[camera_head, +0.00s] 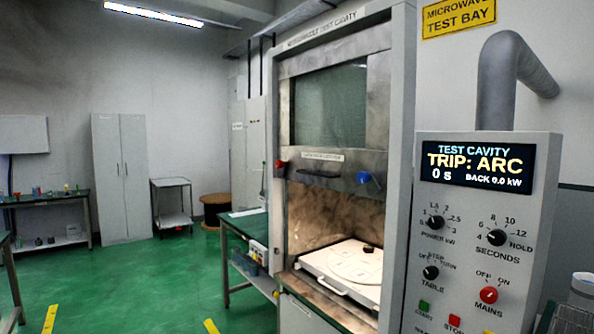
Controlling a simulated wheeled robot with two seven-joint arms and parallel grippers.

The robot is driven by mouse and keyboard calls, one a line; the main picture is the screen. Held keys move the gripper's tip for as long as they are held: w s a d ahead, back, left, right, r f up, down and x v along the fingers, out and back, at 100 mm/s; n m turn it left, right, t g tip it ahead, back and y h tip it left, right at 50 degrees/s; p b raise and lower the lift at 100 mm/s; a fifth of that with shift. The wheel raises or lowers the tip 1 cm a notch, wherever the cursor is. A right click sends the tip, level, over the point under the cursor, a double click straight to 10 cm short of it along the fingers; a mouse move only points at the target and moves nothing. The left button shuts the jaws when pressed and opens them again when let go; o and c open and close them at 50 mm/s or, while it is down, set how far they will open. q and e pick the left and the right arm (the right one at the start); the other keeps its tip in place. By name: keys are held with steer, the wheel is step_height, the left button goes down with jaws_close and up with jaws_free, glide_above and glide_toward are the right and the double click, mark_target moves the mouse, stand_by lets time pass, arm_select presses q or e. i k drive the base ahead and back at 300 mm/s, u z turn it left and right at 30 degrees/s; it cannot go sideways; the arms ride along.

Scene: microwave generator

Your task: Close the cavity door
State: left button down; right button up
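The test cavity (335,215) stands right of centre in a tall grey housing, its lower opening uncovered. The cavity door (335,163) appears to be a steel sash with a greenish window, raised above the opening. A dark handle (320,173) runs along its lower part, with a red knob (281,165) at the left and a blue knob (365,179) at the right. A white tray with a round plate (352,264) lies in the opening, and a small dark object (368,249) sits on it. Neither of my grippers is in view.
The control panel (480,220) at the right reads "TRIP: ARC", 0 s, back 0.0 kW. A grey duct (500,75) rises behind it. A green-topped bench (246,224) adjoins the housing on the left. The green floor (130,285) at the left is mostly clear.

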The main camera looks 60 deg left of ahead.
mark_target(335, 169)
steer(key=u, duration=1.2)
steer(key=i, duration=0.1)
steer(key=z, duration=0.3)
